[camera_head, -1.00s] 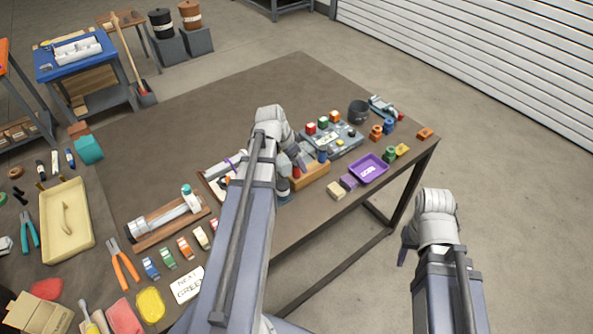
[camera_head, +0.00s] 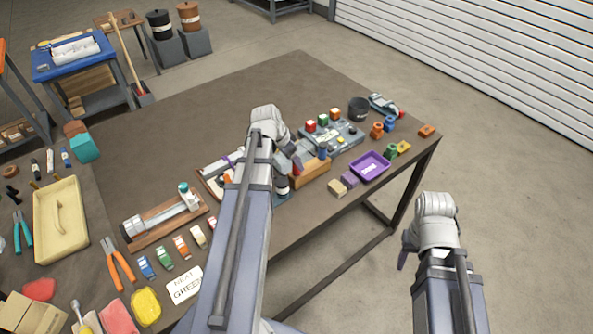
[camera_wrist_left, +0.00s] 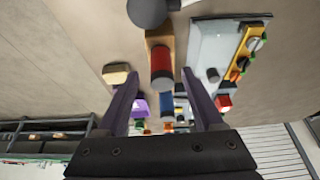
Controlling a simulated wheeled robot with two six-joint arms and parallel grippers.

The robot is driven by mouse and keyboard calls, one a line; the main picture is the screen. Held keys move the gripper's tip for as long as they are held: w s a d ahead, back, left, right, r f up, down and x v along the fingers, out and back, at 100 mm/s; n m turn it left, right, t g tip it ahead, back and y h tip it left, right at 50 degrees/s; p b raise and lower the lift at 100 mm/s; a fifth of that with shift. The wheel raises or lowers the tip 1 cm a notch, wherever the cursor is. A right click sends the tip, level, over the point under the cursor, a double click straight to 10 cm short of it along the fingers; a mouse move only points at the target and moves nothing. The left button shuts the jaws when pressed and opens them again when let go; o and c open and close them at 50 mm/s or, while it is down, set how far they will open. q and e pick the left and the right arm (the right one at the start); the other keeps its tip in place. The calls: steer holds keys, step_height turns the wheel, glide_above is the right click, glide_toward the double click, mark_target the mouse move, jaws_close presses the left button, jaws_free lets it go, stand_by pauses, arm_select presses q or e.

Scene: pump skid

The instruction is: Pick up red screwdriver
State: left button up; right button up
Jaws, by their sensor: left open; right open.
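The red screwdriver (camera_wrist_left: 162,62) shows in the left wrist view as a red handle with a grey end, standing in a wooden rack (camera_wrist_left: 158,38). A blue handle (camera_wrist_left: 166,106) stands in the same rack. In the head view the wooden rack (camera_head: 312,172) is on the table, partly hidden by my left arm. My left gripper (camera_wrist_left: 159,73) is open, its fingers apart on either side of the red handle in the picture; contact does not show. It also shows in the head view (camera_head: 298,160) above the rack. My right gripper (camera_head: 404,258) is open and empty, off the table's right edge.
A dark cup (camera_head: 358,109) stands further back. The table's back left (camera_head: 230,95) is clear.

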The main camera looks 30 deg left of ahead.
mark_target(297, 172)
arm_select(q)
steer(key=b+x, duration=0.3)
steer(key=x, duration=0.1)
steer(key=shift+w+a+f+b, duration=0.1)
steer(key=shift+f+b, duration=0.2)
steer(key=shift+b, duration=0.05)
steer(key=shift+r, duration=0.1)
jaws_close()
